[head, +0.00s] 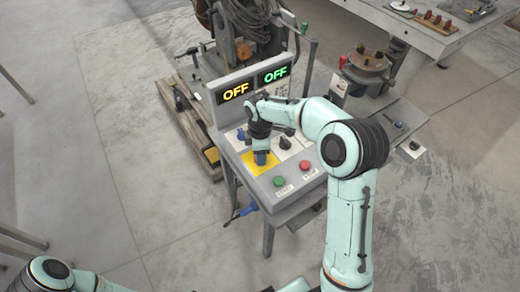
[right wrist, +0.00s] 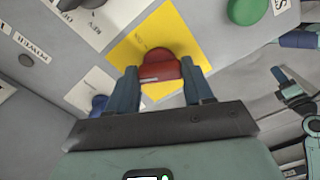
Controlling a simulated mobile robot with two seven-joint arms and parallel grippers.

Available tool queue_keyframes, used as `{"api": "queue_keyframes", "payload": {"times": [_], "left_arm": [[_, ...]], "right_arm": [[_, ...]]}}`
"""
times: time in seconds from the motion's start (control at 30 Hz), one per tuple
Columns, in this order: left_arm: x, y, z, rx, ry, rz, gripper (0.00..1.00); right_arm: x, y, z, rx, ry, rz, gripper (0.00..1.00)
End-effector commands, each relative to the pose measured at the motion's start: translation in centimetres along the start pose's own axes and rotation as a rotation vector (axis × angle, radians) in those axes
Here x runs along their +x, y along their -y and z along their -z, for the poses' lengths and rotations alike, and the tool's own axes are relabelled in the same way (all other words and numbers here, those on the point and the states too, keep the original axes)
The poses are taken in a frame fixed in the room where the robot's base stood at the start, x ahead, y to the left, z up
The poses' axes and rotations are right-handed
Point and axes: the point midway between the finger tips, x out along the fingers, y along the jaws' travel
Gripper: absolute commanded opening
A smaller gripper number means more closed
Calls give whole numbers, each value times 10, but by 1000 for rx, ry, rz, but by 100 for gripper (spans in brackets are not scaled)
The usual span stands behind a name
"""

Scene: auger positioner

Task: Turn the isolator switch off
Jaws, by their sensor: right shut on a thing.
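The isolator switch is a red knob (right wrist: 160,68) on a yellow plate (right wrist: 130,52), seen in the right wrist view. The yellow plate (head: 250,168) also shows on the control panel in the head view, where the knob is hidden by my gripper. My right gripper (right wrist: 161,76) points down at the panel and is shut on the red knob, with one blue finger on each side. It also shows in the head view (head: 261,158). Two displays, an amber one (head: 236,92) and a green one (head: 275,75), both read OFF. My left gripper is out of view.
A green button (head: 279,181) and a red button (head: 304,165) sit near the panel's front edge. A black knob (head: 285,142) and a blue knob (head: 241,134) lie behind the yellow plate. A grey workbench (head: 445,40) stands at the back right.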

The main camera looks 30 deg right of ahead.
Motion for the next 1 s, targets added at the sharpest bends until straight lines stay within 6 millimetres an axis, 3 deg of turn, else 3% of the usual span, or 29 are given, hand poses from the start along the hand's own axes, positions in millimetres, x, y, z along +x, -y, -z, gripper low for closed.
{"api": "queue_keyframes", "payload": {"times": [0.5, 1.0], "left_arm": [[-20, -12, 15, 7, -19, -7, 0], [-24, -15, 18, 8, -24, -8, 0]], "right_arm": [[-1, -1, 0, -388, 0, -1, 21], [0, 0, 0, -496, 1, 0, 21]]}}
